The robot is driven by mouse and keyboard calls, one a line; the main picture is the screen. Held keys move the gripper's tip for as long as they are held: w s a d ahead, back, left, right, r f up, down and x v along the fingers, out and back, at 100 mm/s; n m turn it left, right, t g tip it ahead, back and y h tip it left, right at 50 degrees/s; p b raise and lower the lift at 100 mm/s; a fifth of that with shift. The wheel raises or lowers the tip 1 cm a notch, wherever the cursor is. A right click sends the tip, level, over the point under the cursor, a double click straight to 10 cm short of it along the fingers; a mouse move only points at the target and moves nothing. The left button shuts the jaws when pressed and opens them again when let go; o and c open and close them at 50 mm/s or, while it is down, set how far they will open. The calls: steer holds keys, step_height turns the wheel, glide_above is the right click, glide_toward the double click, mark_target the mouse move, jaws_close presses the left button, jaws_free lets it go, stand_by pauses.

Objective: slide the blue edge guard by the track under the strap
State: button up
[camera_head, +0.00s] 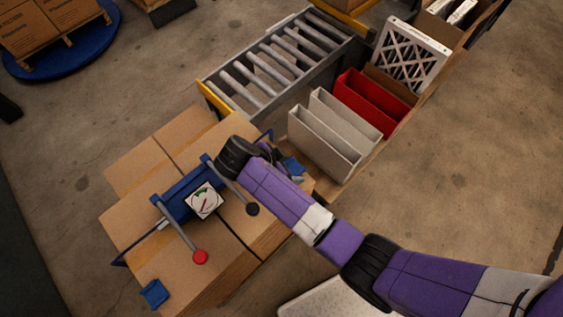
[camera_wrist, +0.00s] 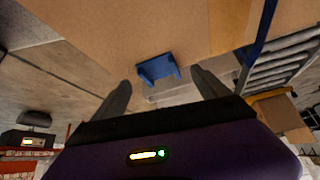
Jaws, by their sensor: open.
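The blue edge guard (camera_head: 292,166) by the roller track lies at the edge of the carton stack, partly hidden by my arm. The wrist view shows this edge guard (camera_wrist: 157,69) as a small angled piece on the carton edge. My gripper (camera_wrist: 161,80) is open, with one finger on each side of the guard and nothing held; whether they touch it I cannot tell. In the head view my gripper (camera_head: 285,172) is mostly hidden behind my forearm. The blue strap (camera_head: 266,135) crosses the cartons; it also shows right of the guard in the wrist view (camera_wrist: 262,35).
A blue tensioner (camera_head: 182,190) with a gauge and red and black knobbed levers sits on the cartons (camera_head: 150,165). Another blue guard (camera_head: 154,293) lies at the lower left corner. The roller track (camera_head: 285,60) and white and red bins (camera_head: 372,103) stand beyond.

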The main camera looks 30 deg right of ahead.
steer(key=shift+x, duration=0.85)
steer(key=shift+c, duration=0.3)
steer(key=shift+f, duration=0.1)
steer(key=c, duration=1.5)
